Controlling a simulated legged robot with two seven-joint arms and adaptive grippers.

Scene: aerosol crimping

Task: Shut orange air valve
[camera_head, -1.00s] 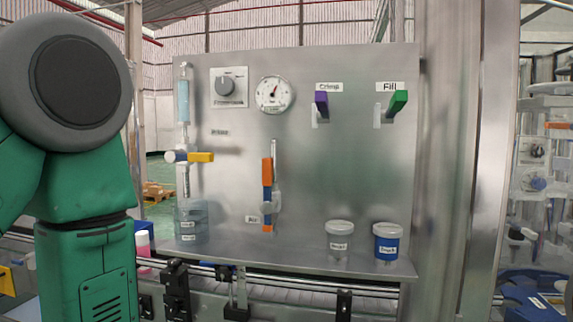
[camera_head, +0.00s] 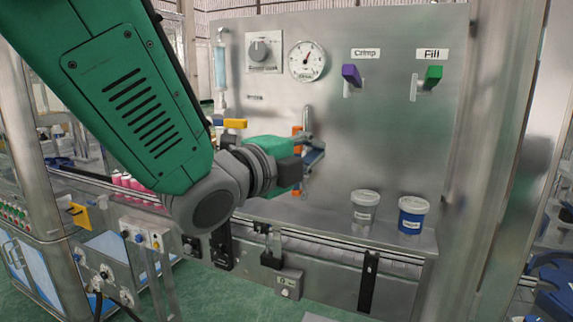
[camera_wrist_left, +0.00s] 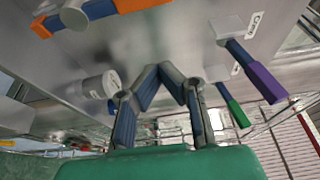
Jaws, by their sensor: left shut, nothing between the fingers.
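The orange air valve (camera_head: 297,130) is on the steel panel, left of centre in the head view, mostly hidden behind my left gripper (camera_head: 316,150). A bit of orange shows above the gripper. In the left wrist view the valve's handle (camera_wrist_left: 100,8), blue with orange ends, crosses the top left corner. My left gripper's fingers (camera_wrist_left: 160,78) are shut and empty there, below and right of the handle in the picture, with a visible gap. In the head view I cannot tell whether they touch. My right gripper is in neither view.
A yellow valve handle (camera_head: 235,123) is left of the gripper. The purple Crimp lever (camera_head: 351,75) and green Fill lever (camera_head: 433,76) stick out at upper right. A white-lidded cup (camera_head: 364,206) and a blue cup (camera_head: 411,216) stand on the ledge. A gauge (camera_head: 306,61) is above.

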